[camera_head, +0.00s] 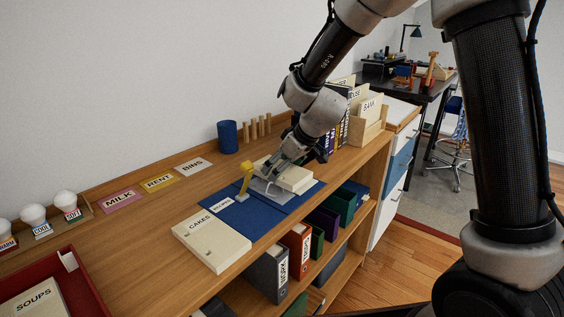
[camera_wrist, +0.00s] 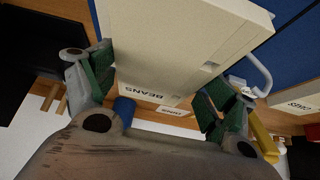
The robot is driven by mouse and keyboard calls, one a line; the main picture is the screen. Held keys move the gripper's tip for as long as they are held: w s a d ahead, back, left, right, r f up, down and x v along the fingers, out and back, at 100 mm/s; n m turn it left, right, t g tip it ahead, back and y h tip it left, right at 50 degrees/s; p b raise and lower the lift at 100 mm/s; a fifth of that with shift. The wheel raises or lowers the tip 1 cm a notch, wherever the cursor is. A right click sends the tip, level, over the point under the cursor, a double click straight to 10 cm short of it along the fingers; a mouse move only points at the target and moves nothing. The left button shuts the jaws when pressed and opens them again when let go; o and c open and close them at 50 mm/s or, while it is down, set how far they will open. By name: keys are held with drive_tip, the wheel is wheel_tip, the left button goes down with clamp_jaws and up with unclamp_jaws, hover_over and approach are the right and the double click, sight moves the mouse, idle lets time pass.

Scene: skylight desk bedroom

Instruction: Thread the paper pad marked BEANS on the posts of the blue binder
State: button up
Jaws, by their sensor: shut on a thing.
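The cream paper pad marked BEANS (camera_wrist: 190,38) is between the two fingers of my gripper (camera_wrist: 160,86), which is shut on it. Two small square holes show near one of its edges. In the head view the pad (camera_head: 293,178) is over the right, far part of the open blue binder (camera_head: 268,215), beside its metal mechanism (camera_head: 266,188). A yellow lever (camera_head: 246,176) stands up at the mechanism's left end. A bent metal post (camera_wrist: 260,72) shows right of the pad in the wrist view. I cannot tell whether the pad touches the binder.
A pad marked CAKES (camera_head: 212,240) lies in front of the binder on the wooden shelf top. A blue cup (camera_head: 228,137) and wooden pegs (camera_head: 257,128) stand behind. Upright files (camera_head: 340,125) stand to the right. Label cards (camera_head: 160,182) lie along the wall.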

drive_tip(key=shift+f, duration=0.15)
drive_tip(key=o, duration=1.1)
drive_tip(key=shift+c, duration=0.2)
drive_tip(key=v, duration=1.2)
